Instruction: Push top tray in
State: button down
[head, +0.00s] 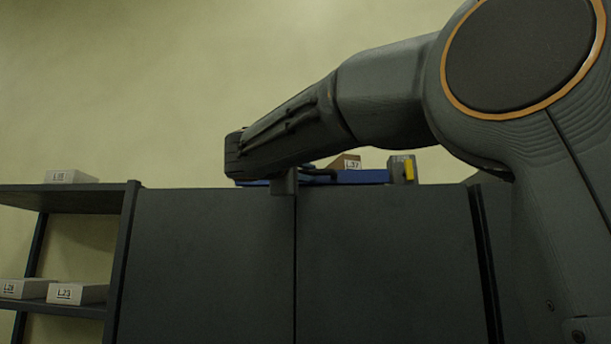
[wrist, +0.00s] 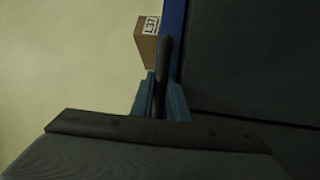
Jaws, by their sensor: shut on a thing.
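The blue tray (head: 362,177) lies on top of the dark cabinet, partly hidden behind my arm; its blue edge (wrist: 173,18) runs up the wrist view. A brown box labelled L37 (head: 345,162) stands on or behind the tray, and the same box shows in the wrist view (wrist: 147,44). My gripper (wrist: 161,84) has its two fingers closed around a dark bar (wrist: 163,52) beside the tray's blue edge, seemingly its handle. In the head view my gripper (head: 285,183) is a small dark shape under the arm's end, at the cabinet's top edge.
The dark cabinet (head: 215,260) fills the lower middle. A grey block with a yellow part (head: 402,171) stands at the tray's right end. A shelf (head: 92,198) at the left holds several white boxes (head: 72,177). The wall above is clear.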

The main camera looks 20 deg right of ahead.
jog(key=shift+w+d, duration=0.25)
jog(key=shift+w, duration=0.6)
jog(key=c, duration=1.7)
grip_release()
jog(key=shift+f, duration=0.1)
